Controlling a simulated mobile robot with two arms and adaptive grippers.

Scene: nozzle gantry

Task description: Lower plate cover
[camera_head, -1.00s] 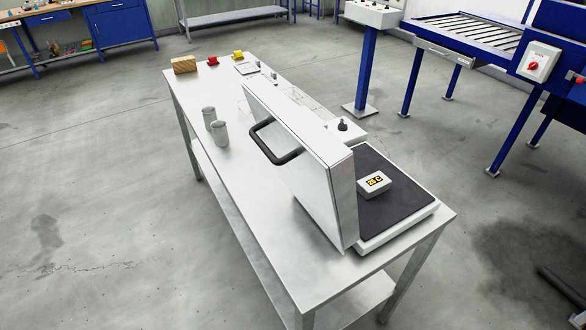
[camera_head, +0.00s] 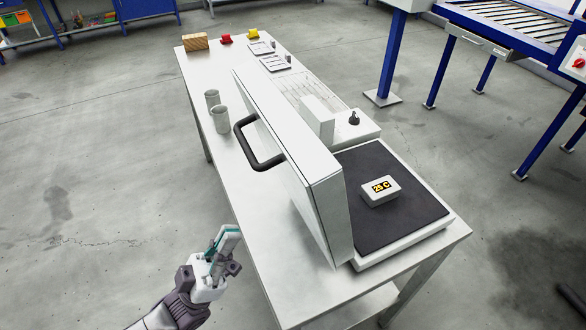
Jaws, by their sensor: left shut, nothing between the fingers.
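The plate cover (camera_head: 310,180) is a large white slab standing raised, close to upright, along the left side of the dark plate (camera_head: 395,215). Its black handle (camera_head: 258,148) sticks out from the cover's left face. A small white box with a yellow display (camera_head: 380,190) reading "25 C" rests on the plate. My left gripper (camera_head: 226,238) is at the lower left, shut and empty. It is apart from the cover, below and to the left of the handle in the picture. My right gripper is not in view.
The steel table (camera_head: 240,190) carries two grey cups (camera_head: 220,119), left of the cover. A wooden block (camera_head: 195,42), a red item (camera_head: 226,38) and a yellow item (camera_head: 253,34) stand at the far end. A black knob (camera_head: 354,118) sits behind the plate. Floor to the left is clear.

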